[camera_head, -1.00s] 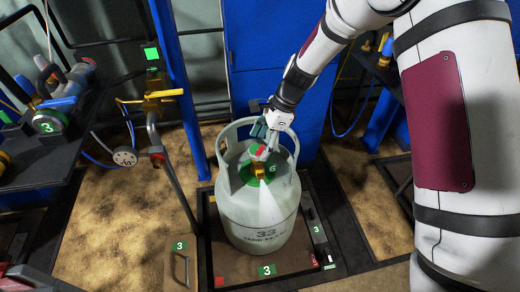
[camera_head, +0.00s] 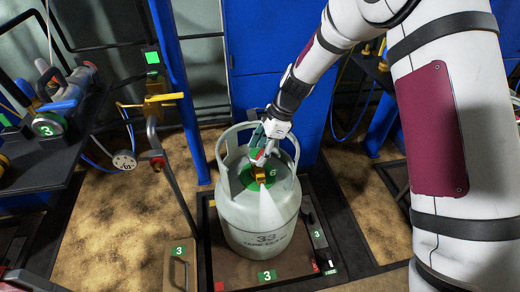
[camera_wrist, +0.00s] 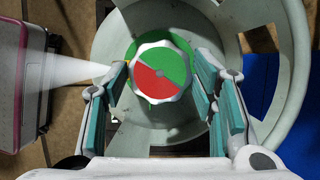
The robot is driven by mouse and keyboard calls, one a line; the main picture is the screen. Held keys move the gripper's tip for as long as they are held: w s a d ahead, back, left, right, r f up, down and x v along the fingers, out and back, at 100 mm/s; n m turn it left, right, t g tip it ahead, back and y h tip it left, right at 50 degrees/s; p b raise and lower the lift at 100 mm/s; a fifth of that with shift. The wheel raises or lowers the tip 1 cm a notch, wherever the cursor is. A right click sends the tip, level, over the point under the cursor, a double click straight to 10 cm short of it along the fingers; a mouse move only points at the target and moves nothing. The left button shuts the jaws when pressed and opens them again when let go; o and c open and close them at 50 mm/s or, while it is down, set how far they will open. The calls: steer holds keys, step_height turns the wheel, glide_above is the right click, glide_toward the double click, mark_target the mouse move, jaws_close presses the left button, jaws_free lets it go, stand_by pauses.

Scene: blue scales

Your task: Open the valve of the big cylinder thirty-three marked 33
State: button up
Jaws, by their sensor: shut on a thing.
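The big grey-white cylinder (camera_head: 255,225) marked 33 stands upright on a low platform. Its valve knob (camera_wrist: 160,73), half green and half red, sits inside the collar (camera_wrist: 285,70) at the top. In the head view, my gripper (camera_head: 262,158) reaches down into the collar from above and largely covers the knob. In the wrist view, the fingers (camera_wrist: 165,88) stand on either side of the knob, shut on it. A brass valve body (camera_head: 261,174) shows below the knob. A pale cone-shaped jet spreads from the valve.
The platform (camera_head: 222,268) has a dark rim and green labels marked 3. A workbench (camera_head: 60,150) with tools is at the far left. A blue cabinet (camera_head: 275,60) stands behind.

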steer(key=n+p, duration=0.2)
steer(key=n+g+h+p, duration=0.1)
steer(key=n, duration=0.1)
steer(key=shift+w+a+n+g+p, duration=0.1)
steer(key=shift+w+n+g+p, duration=0.05)
steer(key=shift+n+g+p, duration=0.2)
steer(key=n+h, duration=0.1)
steer(key=n, duration=0.2)
steer(key=n+g+h+p, duration=0.1)
steer(key=n, duration=0.2)
steer(key=shift+w+a, duration=0.1)
steer(key=shift+a, duration=0.05)
steer(key=n+h, duration=0.1)
steer(key=n, duration=0.2)
steer(key=n+h, duration=0.1)
steer(key=n, duration=0.2)
steer(key=shift+a+n+g+h, duration=0.2)
steer(key=shift+n+g+h, duration=0.05)
steer(key=shift+n+h, duration=0.1)
steer(key=n+h, duration=0.1)
steer(key=n, duration=0.2)
steer(key=n+t, duration=0.1)
steer(key=n, duration=0.2)
steer(key=shift+a+h+p, duration=0.1)
steer(key=shift+h+p, duration=0.25)
steer(key=shift+p, duration=0.05)
steer(key=shift+n, duration=0.3)
steer(key=o, duration=1.1)
steer(key=shift+o, duration=0.2)
